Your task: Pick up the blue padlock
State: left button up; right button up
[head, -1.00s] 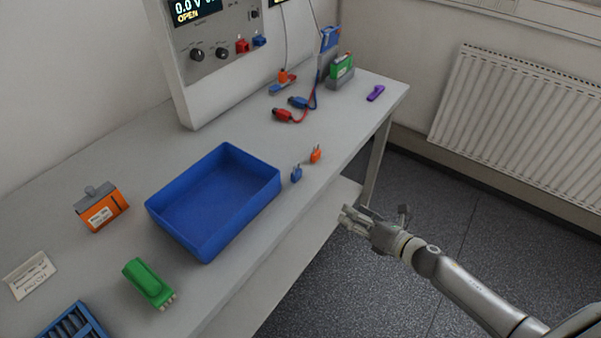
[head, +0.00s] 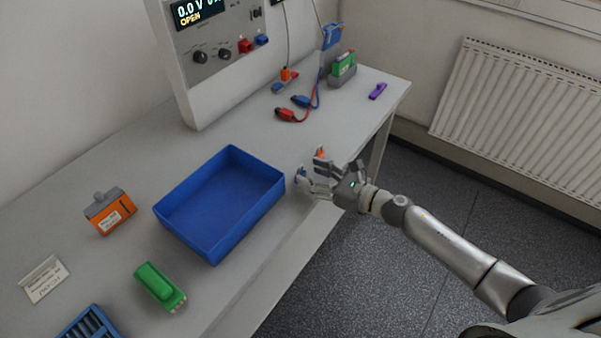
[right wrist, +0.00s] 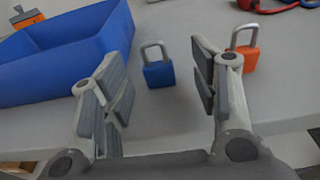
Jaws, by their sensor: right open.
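The blue padlock (right wrist: 158,73) stands on the table with its grey shackle up, ahead of and between the open fingers in the right wrist view. In the head view the blue padlock (head: 300,174) shows at the fingertips, to the right of the blue tray. My right gripper (head: 312,178) is open and empty at the table's front edge. In the right wrist view my right gripper (right wrist: 161,88) has its two fingers spread, with the padlock apart from both. An orange padlock (right wrist: 243,57) stands behind the right finger; it also shows in the head view (head: 320,153). My left gripper is not in view.
A blue tray (head: 161,212) lies left of the padlocks. Red and blue clip leads (head: 291,114) lie farther back, near the cycler (head: 215,60).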

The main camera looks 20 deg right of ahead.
aim_at(300, 173)
jog(key=p+x, duration=0.1)
jog(key=x, duration=0.3)
jog(key=shift+a, duration=0.25)
jog(key=c, duration=1.2)
